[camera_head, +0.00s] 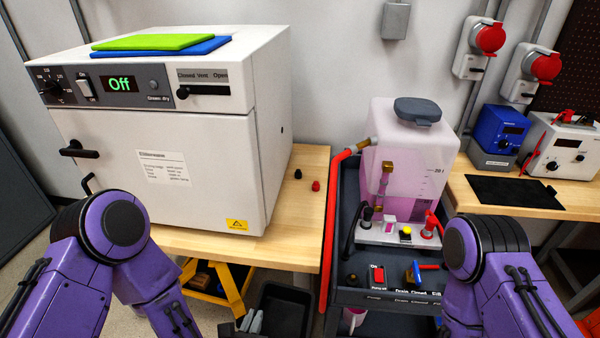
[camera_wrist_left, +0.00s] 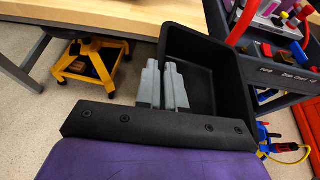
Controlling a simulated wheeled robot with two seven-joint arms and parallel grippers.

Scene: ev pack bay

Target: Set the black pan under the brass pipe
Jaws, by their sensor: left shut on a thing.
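The black pan (camera_head: 287,309) is a deep, open, empty-looking tray at the bottom of the head view, in front of the wooden bench and left of the cart. It also shows in the left wrist view (camera_wrist_left: 203,45). My left gripper (camera_head: 250,322) is shut on its left wall; the grey fingers (camera_wrist_left: 165,84) show at that wall in the wrist view. Brass-coloured fittings (camera_head: 387,170) show at the pink-filled tank (camera_head: 412,150) on the cart. I cannot tell which is the brass pipe, and its outlet is not clear. My right gripper is out of view.
The dark cart (camera_head: 345,297) stands right of the pan, with a red hose (camera_head: 328,235) down its left side. A wooden bench (camera_head: 310,190) bears the white oven (camera_head: 170,130). A yellow stool-like stand (camera_wrist_left: 92,65) is below the bench, left of the pan.

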